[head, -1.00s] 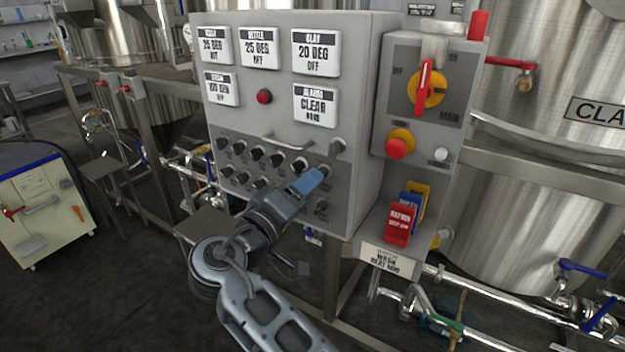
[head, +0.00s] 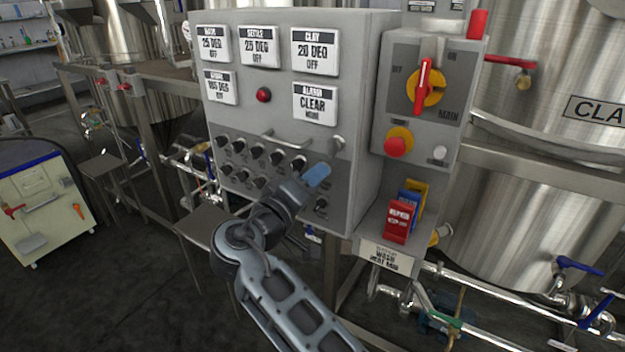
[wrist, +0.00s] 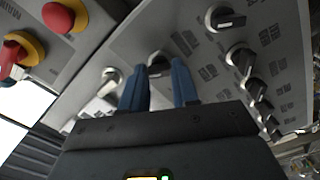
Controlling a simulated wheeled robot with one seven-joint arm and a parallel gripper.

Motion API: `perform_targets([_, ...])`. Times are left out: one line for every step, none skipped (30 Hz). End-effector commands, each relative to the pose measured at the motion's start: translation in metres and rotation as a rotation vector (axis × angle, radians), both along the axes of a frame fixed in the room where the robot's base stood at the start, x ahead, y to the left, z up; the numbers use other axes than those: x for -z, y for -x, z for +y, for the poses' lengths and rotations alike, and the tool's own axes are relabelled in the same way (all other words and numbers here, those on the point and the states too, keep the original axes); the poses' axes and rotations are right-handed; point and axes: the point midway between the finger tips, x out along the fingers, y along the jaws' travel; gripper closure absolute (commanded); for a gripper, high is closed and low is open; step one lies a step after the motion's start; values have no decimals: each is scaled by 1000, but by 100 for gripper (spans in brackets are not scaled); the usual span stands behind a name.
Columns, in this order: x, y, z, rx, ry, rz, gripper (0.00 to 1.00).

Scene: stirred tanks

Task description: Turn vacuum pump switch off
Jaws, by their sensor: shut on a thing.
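The grey control panel (head: 357,150) carries rows of black switch knobs. My gripper (head: 318,175), with blue fingers, is at the right end of the knob rows. In the wrist view my gripper (wrist: 160,78) has one finger on each side of a black switch knob (wrist: 158,67) and is shut on it. The fingers hide this knob in the head view. Its label cannot be read, so I cannot confirm from lettering that it is the vacuum pump switch. Another knob (head: 321,205) sits just below my fingers.
A metal bar handle (head: 282,140) stands out above the knobs. To the right are a red-and-yellow main switch (head: 426,84), a red stop button (head: 397,146) and red and blue tags (head: 400,222). Neighbouring knobs (wrist: 240,58) are close. Steel tanks stand behind.

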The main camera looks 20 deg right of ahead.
Motion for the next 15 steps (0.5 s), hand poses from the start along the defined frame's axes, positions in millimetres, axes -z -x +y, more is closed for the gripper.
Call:
perform_targets([0,0,0,-1,-1,1,86])
perform_targets([0,0,0,-1,-1,1,89])
perform_targets([0,0,0,-1,-1,1,93])
perform_targets([0,0,0,-1,-1,1,95])
perform_targets([0,0,0,-1,-1,1,98])
perform_targets([0,0,0,-1,0,1,100])
perform_targets([0,0,0,-1,0,1,100])
perform_targets([0,0,0,-1,0,1,100])
perform_targets([0,0,0,0,1,3,100])
perform_targets([0,0,0,0,3,5,100])
perform_targets([0,0,0,0,5,8,100])
perform_targets([0,0,0,0,9,13,100])
perform_targets([0,0,0,0,13,19,100])
perform_targets([-1,0,0,0,18,26,100])
perform_targets([-1,0,0,-1,26,36,100])
